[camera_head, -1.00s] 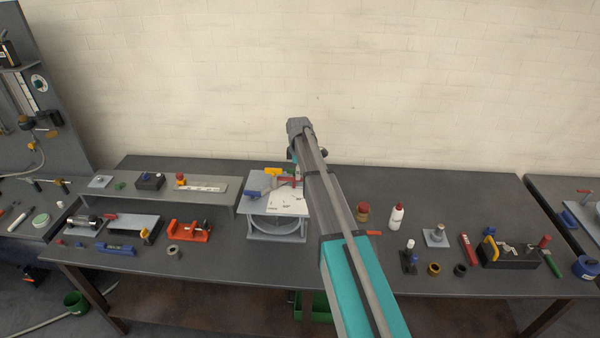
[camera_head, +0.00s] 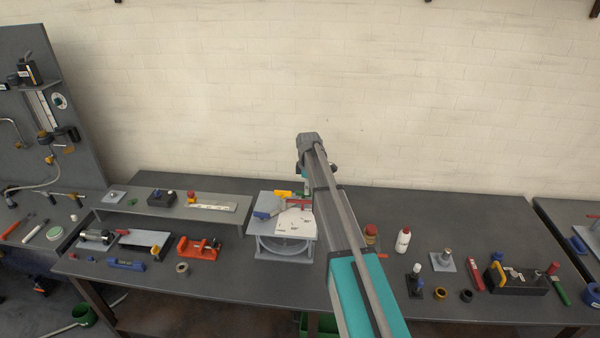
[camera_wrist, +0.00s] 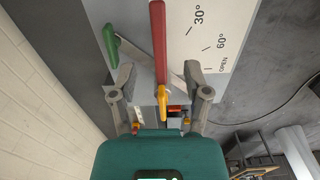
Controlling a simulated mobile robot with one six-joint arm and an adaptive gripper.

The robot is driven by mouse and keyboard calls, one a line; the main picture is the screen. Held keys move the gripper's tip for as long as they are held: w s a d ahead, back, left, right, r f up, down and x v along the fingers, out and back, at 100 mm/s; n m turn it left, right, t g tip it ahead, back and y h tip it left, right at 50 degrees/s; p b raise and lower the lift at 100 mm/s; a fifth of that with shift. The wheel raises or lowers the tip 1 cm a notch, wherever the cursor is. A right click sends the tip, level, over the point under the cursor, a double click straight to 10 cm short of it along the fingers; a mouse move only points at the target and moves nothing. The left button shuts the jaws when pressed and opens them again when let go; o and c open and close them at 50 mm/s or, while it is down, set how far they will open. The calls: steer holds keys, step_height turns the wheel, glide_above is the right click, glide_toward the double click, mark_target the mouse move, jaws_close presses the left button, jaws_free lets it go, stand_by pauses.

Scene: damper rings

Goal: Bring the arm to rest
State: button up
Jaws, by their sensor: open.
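My gripper (camera_wrist: 159,74) is open in the wrist view, its two fingers apart. A red lever with a yellow tip (camera_wrist: 158,45) lies between the fingers in that picture; I see no finger closed on it, and the depth between them is unclear. Behind it is a white dial plate (camera_wrist: 215,35) marked 30°, 60° and OPEN. A green handle (camera_wrist: 110,45) is at the left. In the head view, my arm reaches over the bench beside the grey dial stand (camera_head: 283,247), and its fingers are mostly hidden.
The bench (camera_head: 215,285) holds a raised shelf (camera_head: 165,205), an orange clamp (camera_head: 198,248), a white bottle (camera_head: 403,240) and a black box (camera_head: 517,280) with small parts. A brick wall (camera_head: 250,90) rises behind. A pegboard panel (camera_head: 45,110) stands at left.

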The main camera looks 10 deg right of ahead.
steer(key=s+a+f+m+b, duration=0.1)
steer(key=s+f+m+b, duration=0.3)
steer(key=s, duration=0.7)
steer(key=s+a+f+m+b, duration=0.2)
steer(key=s+f+m+b, duration=0.3)
steer(key=s+f+b, duration=0.4)
steer(key=s+a+f+m+b, duration=0.1)
steer(key=s+f+m+b, duration=0.4)
steer(key=s, duration=0.9)
steer(key=shift+s+a+f+b, duration=0.3)
steer(key=shift+s+f+b, duration=0.05)
steer(key=shift+f+b, duration=0.35)
